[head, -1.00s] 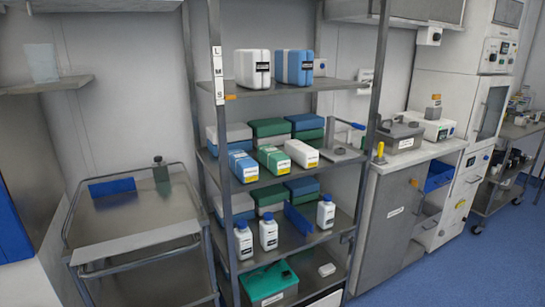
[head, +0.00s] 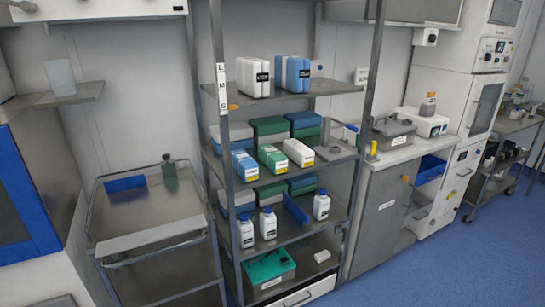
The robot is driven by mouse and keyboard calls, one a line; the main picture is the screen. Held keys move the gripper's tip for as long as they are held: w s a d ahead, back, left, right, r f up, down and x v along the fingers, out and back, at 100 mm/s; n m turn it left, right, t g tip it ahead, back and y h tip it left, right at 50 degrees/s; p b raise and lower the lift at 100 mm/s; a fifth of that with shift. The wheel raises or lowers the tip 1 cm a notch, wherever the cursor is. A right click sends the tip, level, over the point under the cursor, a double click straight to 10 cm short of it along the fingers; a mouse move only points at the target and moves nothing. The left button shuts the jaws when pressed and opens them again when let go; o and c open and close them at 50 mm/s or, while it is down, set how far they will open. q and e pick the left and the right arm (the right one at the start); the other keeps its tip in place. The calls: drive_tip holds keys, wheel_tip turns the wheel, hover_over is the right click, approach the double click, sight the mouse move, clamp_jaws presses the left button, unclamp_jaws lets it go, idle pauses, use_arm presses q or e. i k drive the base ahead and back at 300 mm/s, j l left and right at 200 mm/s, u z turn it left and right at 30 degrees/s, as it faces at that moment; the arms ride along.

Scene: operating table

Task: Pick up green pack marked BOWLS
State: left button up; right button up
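A green and white pack (head: 272,159) lies at the front of the middle shelf, between a blue and white pack (head: 244,165) on its left and a white pack (head: 299,153) on its right. Its label is too small to read, so I cannot tell if it says BOWLS. Other green-lidded boxes (head: 268,127) stand behind it on the same shelf. Neither of my grippers shows in the head view.
A metal shelf rack (head: 287,95) holds the packs, with upright posts at its front corners. A steel trolley (head: 150,215) stands to its left and a cabinet (head: 384,210) to its right. Blue floor (head: 440,265) is clear at the lower right.

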sight(274, 158)
drive_tip(key=i+l+u, duration=0.1)
drive_tip(key=i+l, duration=0.3)
drive_tip(key=i+l+u, duration=0.1)
drive_tip(key=i+l, duration=0.35)
drive_tip(key=i+l+u, duration=0.1)
drive_tip(key=i+l, duration=0.3)
drive_tip(key=i+l+u, duration=0.1)
drive_tip(key=i+l, duration=0.3)
drive_tip(key=l, duration=0.15)
drive_tip(key=i+l+u, duration=0.15)
drive_tip(key=i+l, duration=0.2)
drive_tip(key=l, duration=0.2)
